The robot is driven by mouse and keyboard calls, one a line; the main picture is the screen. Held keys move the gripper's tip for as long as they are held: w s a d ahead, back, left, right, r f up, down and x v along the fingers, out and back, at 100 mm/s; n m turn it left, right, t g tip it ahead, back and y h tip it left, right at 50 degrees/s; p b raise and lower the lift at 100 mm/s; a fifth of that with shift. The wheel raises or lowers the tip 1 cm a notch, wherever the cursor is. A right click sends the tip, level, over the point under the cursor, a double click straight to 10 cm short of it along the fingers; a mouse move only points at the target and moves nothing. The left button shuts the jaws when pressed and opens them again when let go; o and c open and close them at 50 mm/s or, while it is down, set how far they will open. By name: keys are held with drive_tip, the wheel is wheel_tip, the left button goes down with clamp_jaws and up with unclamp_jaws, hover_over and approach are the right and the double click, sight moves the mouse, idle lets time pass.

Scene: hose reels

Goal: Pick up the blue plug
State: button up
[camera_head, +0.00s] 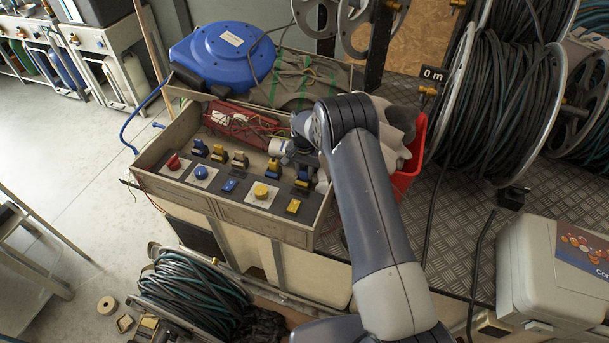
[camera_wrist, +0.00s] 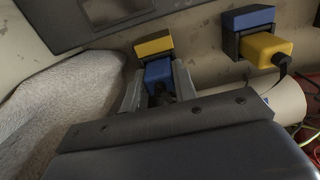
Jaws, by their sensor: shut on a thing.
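In the wrist view, a blue plug (camera_wrist: 158,72) sits between the two fingers of my gripper (camera_wrist: 158,86). The fingers are shut on it, one on each side. The plug is right up against a socket with a yellow lid (camera_wrist: 153,45); how deep it sits in the socket cannot be told. A yellow plug (camera_wrist: 266,48) with a black cable sits at a neighbouring socket with a blue lid (camera_wrist: 249,19). In the head view, my arm reaches down to the right end of the socket row, and my gripper's fingers are mostly hidden.
Grey cloth (camera_wrist: 62,98) lies close left of my gripper, and a white cylinder (camera_wrist: 284,100) is to the right. A blue hose reel (camera_head: 222,55) stands behind the box.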

drive_tip(key=c, duration=0.3)
drive_tip(key=shift+r, duration=0.1)
